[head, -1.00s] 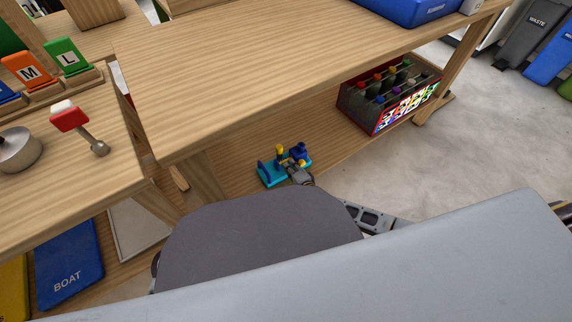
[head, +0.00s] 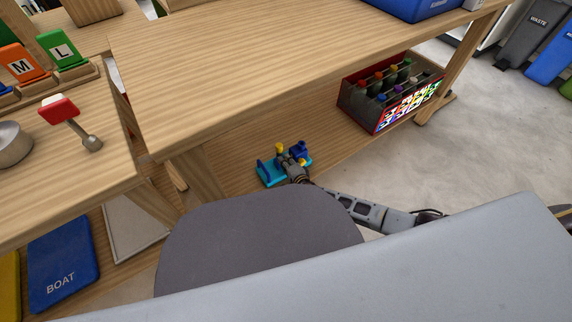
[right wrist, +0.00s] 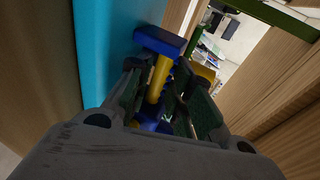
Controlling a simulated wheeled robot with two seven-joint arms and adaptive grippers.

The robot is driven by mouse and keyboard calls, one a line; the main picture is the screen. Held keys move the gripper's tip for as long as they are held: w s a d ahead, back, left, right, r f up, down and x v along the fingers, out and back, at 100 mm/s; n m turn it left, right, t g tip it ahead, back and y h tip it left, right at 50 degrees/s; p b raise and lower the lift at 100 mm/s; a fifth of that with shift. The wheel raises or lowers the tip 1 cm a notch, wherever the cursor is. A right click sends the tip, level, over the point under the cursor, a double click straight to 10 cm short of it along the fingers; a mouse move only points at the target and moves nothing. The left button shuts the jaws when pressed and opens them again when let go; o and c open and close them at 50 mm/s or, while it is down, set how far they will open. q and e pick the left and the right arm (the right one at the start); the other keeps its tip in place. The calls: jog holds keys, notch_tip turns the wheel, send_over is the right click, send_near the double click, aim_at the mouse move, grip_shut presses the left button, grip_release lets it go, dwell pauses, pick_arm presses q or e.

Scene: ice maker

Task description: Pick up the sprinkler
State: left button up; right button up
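The sprinkler, a toy-like piece with a teal base (head: 268,178) and blue and yellow parts, is on the lower wooden shelf under the table. My right gripper (head: 288,158) is at it, covering its middle. In the right wrist view, the teal base (right wrist: 112,45) is on the left, and a yellow stem with a blue end (right wrist: 160,41) reaches between the fingers of my right gripper (right wrist: 163,95). The fingers look apart, on either side of the stem; firm contact does not show. My left gripper is not in view.
A crate of bottles (head: 358,104) stands on the same shelf to the right. The tabletop edge (head: 270,113) overhangs the shelf. A table leg (head: 193,172) stands left of the sprinkler. The floor (head: 465,150) at right is clear.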

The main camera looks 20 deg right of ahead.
jog(key=shift+w+a+f, duration=0.1)
jog(key=shift+w+f, duration=0.1)
jog(key=shift+w, duration=0.35)
grip_shut()
jog(key=shift+r, duration=0.1)
